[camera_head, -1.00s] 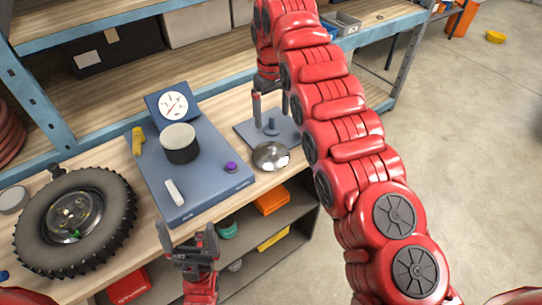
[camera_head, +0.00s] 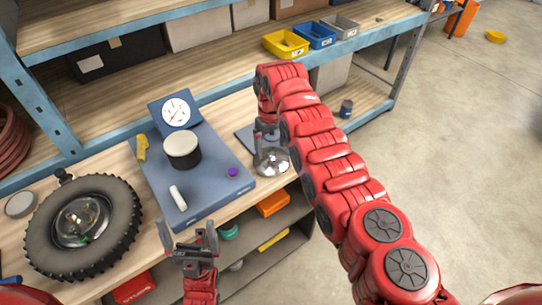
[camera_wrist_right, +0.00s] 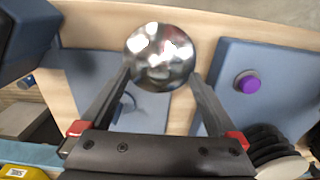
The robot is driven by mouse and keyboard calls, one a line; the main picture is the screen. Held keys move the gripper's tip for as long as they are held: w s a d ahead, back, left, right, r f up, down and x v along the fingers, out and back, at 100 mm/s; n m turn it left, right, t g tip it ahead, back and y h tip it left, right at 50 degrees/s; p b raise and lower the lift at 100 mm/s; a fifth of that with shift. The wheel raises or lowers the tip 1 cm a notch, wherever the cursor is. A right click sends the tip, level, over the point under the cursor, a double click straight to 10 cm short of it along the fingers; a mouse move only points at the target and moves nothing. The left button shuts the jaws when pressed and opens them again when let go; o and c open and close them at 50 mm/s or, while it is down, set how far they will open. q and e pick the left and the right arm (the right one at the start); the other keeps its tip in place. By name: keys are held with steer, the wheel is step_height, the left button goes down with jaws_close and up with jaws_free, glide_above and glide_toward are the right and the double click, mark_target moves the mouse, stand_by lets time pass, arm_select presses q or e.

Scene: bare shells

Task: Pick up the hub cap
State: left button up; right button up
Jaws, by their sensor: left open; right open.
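The hub cap is most likely the shiny silver dome (camera_head: 272,163) on the workbench, right of the blue scale board. It also shows in the right wrist view (camera_wrist_right: 160,56), between the fingertips. My right gripper (camera_head: 268,142) is open and reaches down at the dome; in the right wrist view its two fingers (camera_wrist_right: 162,82) lie on either side of the dome's near edge. I cannot tell whether they touch it. My left gripper (camera_head: 190,238) is open and empty in front of the bench's front edge.
A blue-grey plate (camera_wrist_right: 140,95) lies beside the dome. A blue board (camera_head: 205,185) holds a dial, a black cylinder with a pale top (camera_head: 183,149) and a purple knob (camera_head: 233,172). A tyre (camera_head: 82,225) lies at left. Shelves stand behind.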

mark_target(271, 153)
steer(key=shift+w+f, duration=0.1)
steer(key=shift+f, duration=1.6)
jaws_close()
